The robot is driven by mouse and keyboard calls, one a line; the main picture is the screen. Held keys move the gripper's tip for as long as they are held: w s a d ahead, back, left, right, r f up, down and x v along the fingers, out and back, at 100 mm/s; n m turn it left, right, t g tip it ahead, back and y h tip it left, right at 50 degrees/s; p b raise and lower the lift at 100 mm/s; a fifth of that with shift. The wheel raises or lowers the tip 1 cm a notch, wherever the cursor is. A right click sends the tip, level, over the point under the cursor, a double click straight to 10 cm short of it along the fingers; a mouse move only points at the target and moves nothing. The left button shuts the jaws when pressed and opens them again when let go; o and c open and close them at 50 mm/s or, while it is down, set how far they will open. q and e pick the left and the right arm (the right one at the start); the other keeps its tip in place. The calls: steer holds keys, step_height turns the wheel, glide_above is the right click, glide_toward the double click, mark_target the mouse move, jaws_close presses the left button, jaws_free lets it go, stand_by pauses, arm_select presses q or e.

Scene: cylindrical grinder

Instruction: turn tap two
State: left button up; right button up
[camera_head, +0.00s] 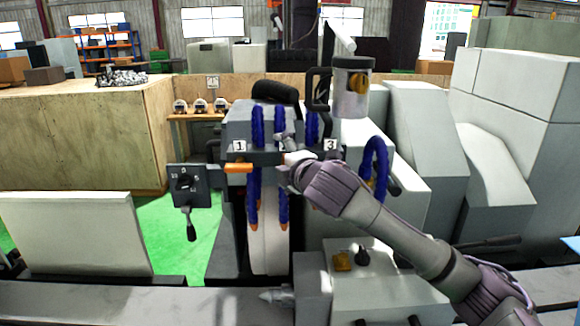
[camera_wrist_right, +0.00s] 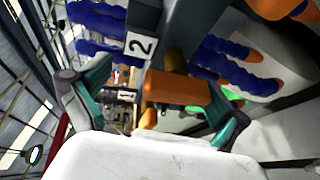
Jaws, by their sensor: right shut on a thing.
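Tap two shows in the right wrist view as an orange handle (camera_wrist_right: 178,88) beside the label "2" (camera_wrist_right: 141,46). My right gripper (camera_wrist_right: 160,84) has its green-sided fingers on either side of this handle and is shut on it. In the head view my right gripper (camera_head: 288,160) reaches in from the right to the front of the grey tap block (camera_head: 262,130), between labels "1" and "3". There the gripper and wrist hide tap two and its label. My left gripper is not in view.
Tap one's orange handle (camera_head: 239,168) sits left of my gripper, under label "1". Blue hoses (camera_head: 257,125) run close over and below the block. A grey lever box (camera_head: 187,184) stands at left, and a grinding wheel (camera_head: 268,240) is below.

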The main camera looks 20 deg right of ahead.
steer(key=shift+s+r, duration=0.25)
steer(key=shift+s, duration=0.3)
steer(key=shift+s+r, duration=0.25)
steer(key=shift+s, duration=0.25)
steer(key=s+a, duration=0.1)
steer(key=s, duration=1)
steer(key=shift+s+a+f, duration=0.25)
steer(key=shift+a+f, duration=0.1)
stand_by(0.3)
steer(key=shift+a, duration=0.1)
